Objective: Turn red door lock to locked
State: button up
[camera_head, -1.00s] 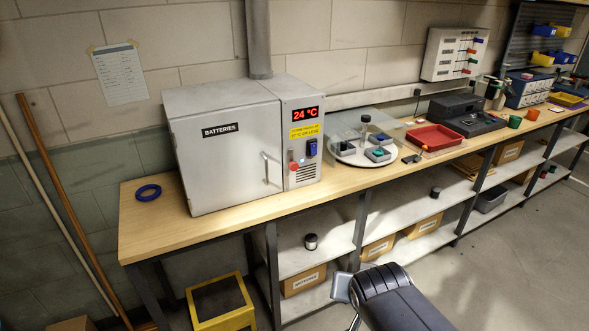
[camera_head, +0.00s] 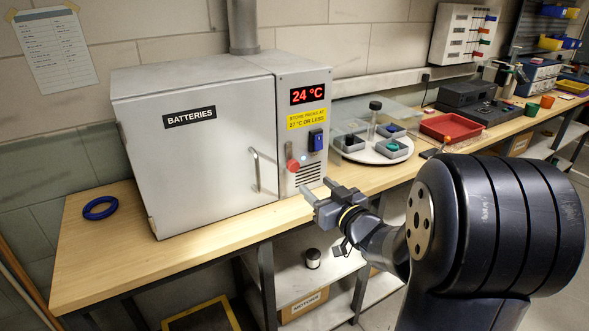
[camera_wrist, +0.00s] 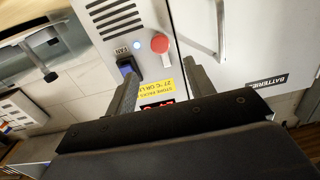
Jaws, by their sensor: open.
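The red door lock (camera_head: 293,165) is a small round red knob on the right-hand panel of the grey BATTERIES cabinet (camera_head: 195,160), just right of the door handle (camera_head: 255,170). It also shows in the wrist view (camera_wrist: 160,43), where the picture is turned over, and it lies beyond and between the two fingers. My gripper (camera_head: 318,188) is open and empty, in front of the cabinet's lower right part, below and right of the lock and apart from it. My gripper's fingers also show in the wrist view (camera_wrist: 162,82). The cabinet door looks shut.
A blue FAN switch (camera_head: 316,140) sits right of the lock, under a yellow label and a 24 °C display (camera_head: 307,94). A round white tray (camera_head: 371,154) with small containers stands right of the cabinet. A blue ring (camera_head: 100,208) lies at the bench's left end.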

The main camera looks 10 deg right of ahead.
aim_at(295, 167)
jog(key=p+x, duration=0.1)
jog(key=x, duration=0.9)
jog(key=shift+w+a, duration=0.1)
jog(key=shift+w, duration=0.15)
jog(key=shift+c, duration=0.5)
jog(key=c, duration=0.8)
jog(key=shift+c, duration=0.2)
